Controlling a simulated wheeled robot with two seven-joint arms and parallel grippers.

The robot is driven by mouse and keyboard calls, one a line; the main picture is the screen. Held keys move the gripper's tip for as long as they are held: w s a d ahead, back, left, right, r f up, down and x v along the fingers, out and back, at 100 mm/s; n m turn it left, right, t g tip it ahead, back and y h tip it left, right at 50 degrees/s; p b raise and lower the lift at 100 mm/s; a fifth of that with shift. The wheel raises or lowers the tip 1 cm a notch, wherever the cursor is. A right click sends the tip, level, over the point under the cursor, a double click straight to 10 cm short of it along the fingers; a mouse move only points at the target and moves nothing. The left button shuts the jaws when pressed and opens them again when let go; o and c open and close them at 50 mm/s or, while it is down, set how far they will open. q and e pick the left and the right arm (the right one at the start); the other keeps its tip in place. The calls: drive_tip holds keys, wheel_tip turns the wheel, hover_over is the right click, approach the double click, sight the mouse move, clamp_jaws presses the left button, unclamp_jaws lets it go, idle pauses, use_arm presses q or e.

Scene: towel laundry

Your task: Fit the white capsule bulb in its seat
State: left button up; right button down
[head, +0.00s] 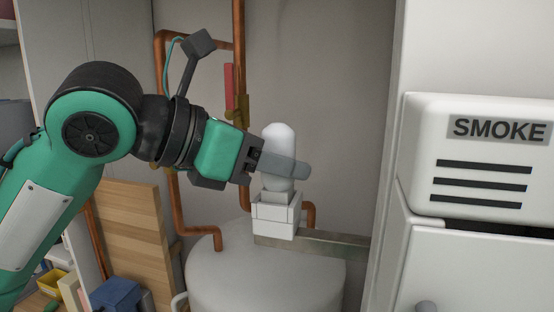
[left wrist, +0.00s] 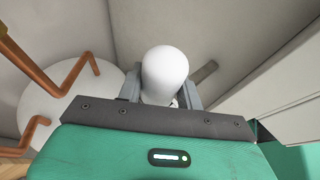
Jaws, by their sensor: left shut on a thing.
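The white capsule bulb (head: 278,140) stands upright between the fingers of my left gripper (head: 286,167), which is shut on it. The bulb also shows in the left wrist view (left wrist: 165,72), between the two grey fingers. The seat (head: 275,216) is a white square block with raised sides, on a metal bracket (head: 325,242). The bulb's lower end is at the top of the seat in the head view. I cannot tell how deep it sits, as the fingers and the seat's sides hide its base. My right gripper is not in view.
A white tank (head: 265,285) stands below the seat. Copper pipes (head: 172,150) with a red-handled valve (head: 229,85) run behind my left gripper. A white box marked SMOKE (head: 480,190) stands at the right. Wooden boards (head: 132,225) and a blue bin (head: 118,295) are at lower left.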

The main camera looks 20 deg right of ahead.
use_arm(q)
drive_tip(key=o, duration=1.1)
drive_tip(key=shift+c, duration=0.2)
drive_tip(key=shift+a, duration=0.1)
